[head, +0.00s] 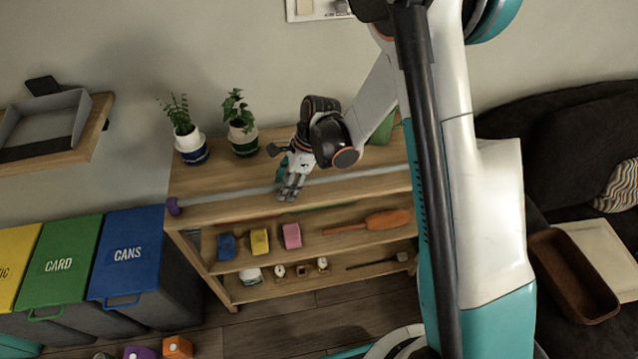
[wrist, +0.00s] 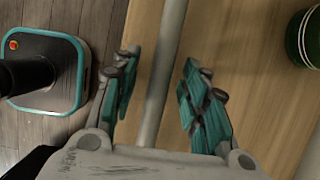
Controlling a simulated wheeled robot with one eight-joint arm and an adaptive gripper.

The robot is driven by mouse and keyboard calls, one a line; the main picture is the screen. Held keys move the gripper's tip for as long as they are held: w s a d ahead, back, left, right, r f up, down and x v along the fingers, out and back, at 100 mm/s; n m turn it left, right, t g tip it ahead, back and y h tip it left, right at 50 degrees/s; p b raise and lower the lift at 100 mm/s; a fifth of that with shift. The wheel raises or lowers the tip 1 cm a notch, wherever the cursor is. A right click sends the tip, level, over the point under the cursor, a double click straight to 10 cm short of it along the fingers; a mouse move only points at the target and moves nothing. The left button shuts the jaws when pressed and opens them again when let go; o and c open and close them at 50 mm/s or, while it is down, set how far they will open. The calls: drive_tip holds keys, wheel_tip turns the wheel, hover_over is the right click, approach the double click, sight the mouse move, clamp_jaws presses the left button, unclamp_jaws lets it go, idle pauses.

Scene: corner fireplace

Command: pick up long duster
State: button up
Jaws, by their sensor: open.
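A long grey rod (head: 230,196) with a purple end (head: 173,206) lies along the top board of the wooden shelf; it looks like the long duster. Its right part passes behind my arm. My gripper (head: 291,187) is over the rod near its middle, pointing down. In the wrist view my gripper (wrist: 160,80) is open, with one finger on each side of the rod (wrist: 165,60). The fingers look apart from the rod; I cannot tell their exact height above it.
Two potted plants (head: 190,147) (head: 243,140) stand behind the rod on the shelf top (head: 215,177). An orange brush-like thing (head: 385,219) and small coloured items lie on lower boards. Blue, green and yellow bins (head: 130,250) stand left. A dark sofa (head: 560,125) is right.

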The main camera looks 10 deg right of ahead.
clamp_jaws()
drive_tip(key=shift+r, duration=0.2)
